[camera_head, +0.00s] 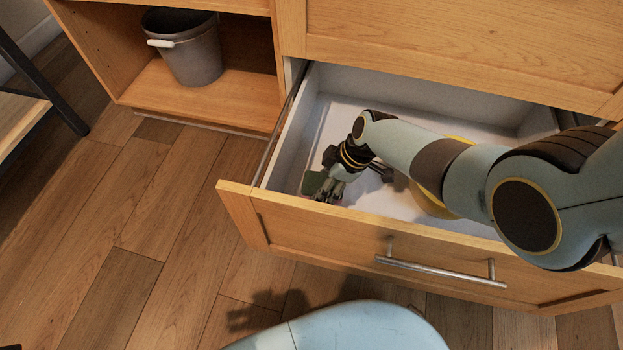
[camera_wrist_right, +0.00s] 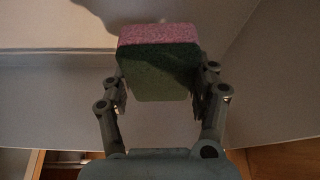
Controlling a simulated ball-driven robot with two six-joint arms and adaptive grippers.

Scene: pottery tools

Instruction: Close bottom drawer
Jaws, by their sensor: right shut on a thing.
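The bottom drawer (camera_head: 350,228) is pulled well out of the wooden cabinet, with a white inside and a metal bar handle (camera_head: 440,270) on its front. My right arm reaches in over it from the right. My right gripper (camera_head: 325,190) is inside the drawer near its front left corner, shut on a sponge. The sponge (camera_wrist_right: 158,70) is dark green with a pink layer in the right wrist view. In the head view only a green edge of the sponge (camera_head: 313,183) shows. My left gripper is not in view.
A yellow rounded thing (camera_head: 432,200) lies in the drawer, mostly hidden by my right arm. A grey bucket (camera_head: 190,62) stands in the open shelf (camera_head: 215,98) at the left. The wooden floor in front and at left is clear. A closed drawer front (camera_head: 470,45) is above.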

